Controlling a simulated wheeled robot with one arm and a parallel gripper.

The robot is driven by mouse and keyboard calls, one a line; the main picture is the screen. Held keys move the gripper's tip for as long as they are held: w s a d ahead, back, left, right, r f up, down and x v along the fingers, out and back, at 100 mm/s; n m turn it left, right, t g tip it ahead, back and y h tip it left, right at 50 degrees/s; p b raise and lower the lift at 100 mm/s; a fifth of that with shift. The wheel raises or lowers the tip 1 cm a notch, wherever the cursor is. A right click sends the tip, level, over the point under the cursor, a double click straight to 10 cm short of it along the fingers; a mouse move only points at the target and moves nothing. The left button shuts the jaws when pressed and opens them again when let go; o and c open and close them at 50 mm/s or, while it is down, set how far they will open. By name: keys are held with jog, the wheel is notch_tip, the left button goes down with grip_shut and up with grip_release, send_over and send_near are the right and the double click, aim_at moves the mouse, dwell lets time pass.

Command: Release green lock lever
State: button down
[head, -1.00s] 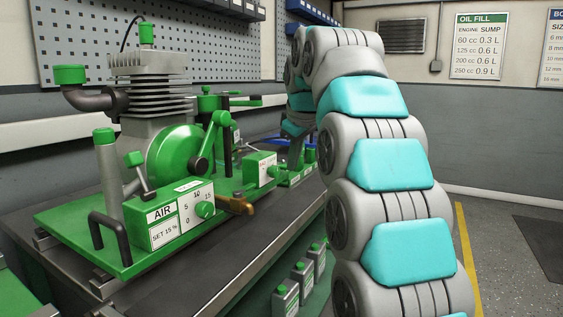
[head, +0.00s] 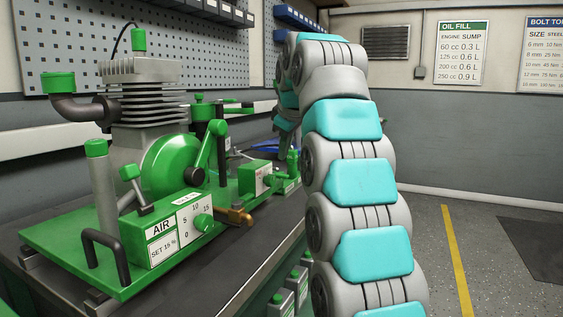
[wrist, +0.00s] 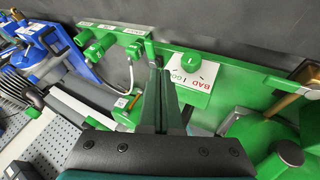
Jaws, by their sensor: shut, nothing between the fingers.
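I cannot tell for certain which part is the green lock lever. In the wrist view a small upright green piece (wrist: 150,48) stands at the tips of my gripper (wrist: 157,66); whether they touch is unclear. My gripper's two long fingers are together with nothing between them. In the head view the gripper is mostly hidden behind my own arm, near the far end of the green rig. A green lever arm (head: 207,147) with a black pivot leans in front of the engine's green wheel (head: 170,165). A small green-topped lever (head: 131,174) stands at the AIR box.
The green rig plate (head: 68,262) sits on a dark bench with the finned engine (head: 140,90). A box marked BAD and GOOD (wrist: 190,78) lies right of my fingers, green knobs (wrist: 103,43) left. A blue unit (wrist: 50,62) is further left. Open floor lies right.

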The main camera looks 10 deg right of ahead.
jog(key=x, duration=0.9)
